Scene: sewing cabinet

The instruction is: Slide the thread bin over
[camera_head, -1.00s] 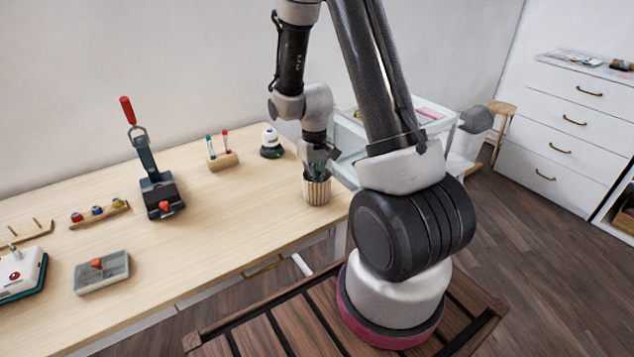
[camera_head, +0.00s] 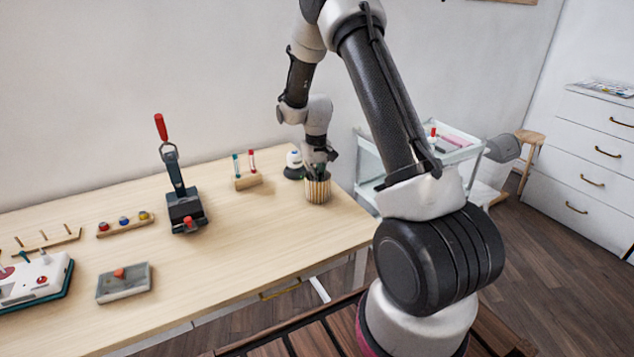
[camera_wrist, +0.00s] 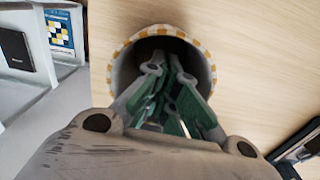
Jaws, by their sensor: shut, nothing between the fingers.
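The thread bin looks to be the round cup with tan and white stripes (camera_head: 317,190), upright on the table at its right end. In the wrist view its checked yellow and white rim (camera_wrist: 157,31) circles a dark opening. My gripper (camera_head: 317,168) reaches down into the bin from above. In the wrist view its green-padded fingers (camera_wrist: 166,76) are inside the rim, shut with nothing between them. The fingertips are hidden in the head view. I cannot tell whether the fingers touch the bin's inner wall.
A small white and dark device (camera_head: 294,165) stands close behind the bin. The wooden table (camera_head: 250,245) is clear in front. A white cart (camera_head: 368,165) is at the right.

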